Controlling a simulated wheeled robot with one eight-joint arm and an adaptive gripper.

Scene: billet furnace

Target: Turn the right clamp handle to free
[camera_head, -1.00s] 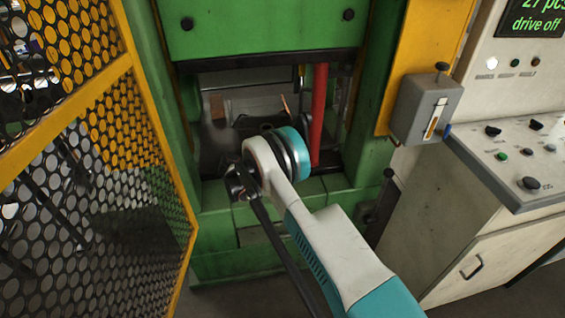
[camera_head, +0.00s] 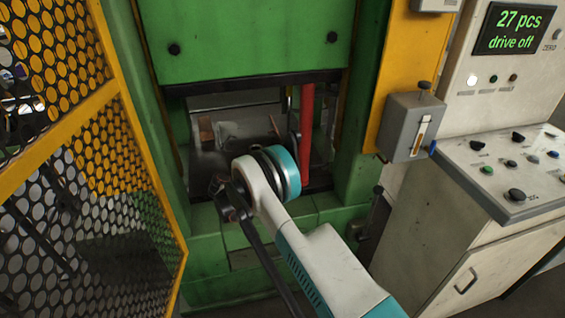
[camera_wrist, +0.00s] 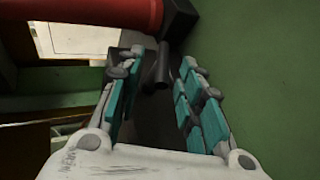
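In the wrist view my gripper (camera_wrist: 160,62) is open, its two teal-padded fingers spread apart. A short dark bar (camera_wrist: 155,72), which looks like the clamp handle, shows between and just beyond the fingertips. I cannot tell whether a finger touches it. In the head view my arm's teal and white joint hides my gripper in the press opening. A dark part (camera_head: 294,140), perhaps the right clamp, shows beside the red column (camera_head: 307,130); its handle cannot be made out there.
The red column also crosses the top of the wrist view (camera_wrist: 90,12). A green press wall (camera_wrist: 260,70) lies close on the right there. In the head view, a yellow mesh guard (camera_head: 90,200) stands left and a control console (camera_head: 510,165) right, its screen (camera_head: 514,31) reading "27 pcs drive off".

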